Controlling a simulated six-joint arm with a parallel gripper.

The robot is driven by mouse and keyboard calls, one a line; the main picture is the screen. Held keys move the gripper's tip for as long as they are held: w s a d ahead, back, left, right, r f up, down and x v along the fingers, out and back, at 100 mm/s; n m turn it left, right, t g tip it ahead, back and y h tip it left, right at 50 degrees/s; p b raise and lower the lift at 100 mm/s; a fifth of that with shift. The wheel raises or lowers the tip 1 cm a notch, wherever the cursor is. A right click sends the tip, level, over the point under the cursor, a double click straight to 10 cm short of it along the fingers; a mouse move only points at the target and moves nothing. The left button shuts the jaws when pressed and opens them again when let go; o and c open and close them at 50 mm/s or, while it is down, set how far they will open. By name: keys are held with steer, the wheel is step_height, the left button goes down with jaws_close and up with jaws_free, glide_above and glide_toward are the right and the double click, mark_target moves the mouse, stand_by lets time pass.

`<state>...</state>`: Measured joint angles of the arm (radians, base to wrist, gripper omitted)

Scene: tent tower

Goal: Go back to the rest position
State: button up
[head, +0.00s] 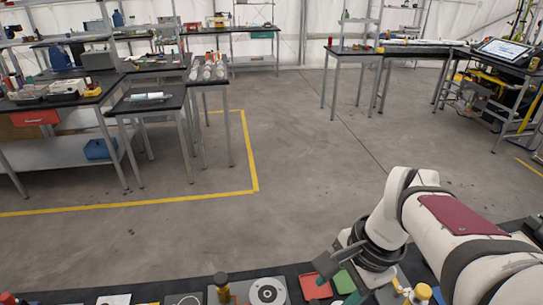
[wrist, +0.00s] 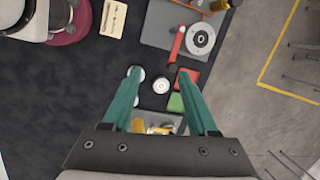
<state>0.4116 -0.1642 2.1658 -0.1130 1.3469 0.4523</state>
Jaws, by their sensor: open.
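My gripper (wrist: 161,98) is open and empty in the wrist view, its two green fingers spread apart above the dark workbench (wrist: 60,105). A grey tray with small yellow and metal parts (wrist: 155,124) shows between the finger bases. In the head view my white arm reaches in from the lower right, and my gripper (head: 340,280) hangs low over the bench, partly cut off by the frame's bottom edge.
Near the fingers lie a red tray (wrist: 189,77), a green block (wrist: 176,102), a white round piece (wrist: 161,84) and a grey plate with a disc (wrist: 200,38). A yellow-topped item (head: 422,292) stands beside my arm. Open floor (head: 290,170) lies beyond the bench.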

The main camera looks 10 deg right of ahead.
steer(key=shift+s+a+n, duration=0.3)
steer(key=shift+a, duration=0.1)
steer(key=s+a+f+n+g, duration=0.1)
steer(key=s+a+f+n, duration=0.2)
steer(key=s+a+n, duration=0.4)
steer(key=s+n, duration=0.2)
steer(key=s, duration=0.2)
steer(key=shift+s+a+f+n+h, duration=0.25)
steer(key=shift+s+a+n+h, duration=0.05)
steer(key=shift+s+a, duration=0.1)
steer(key=shift+w, duration=0.1)
stand_by(0.6)
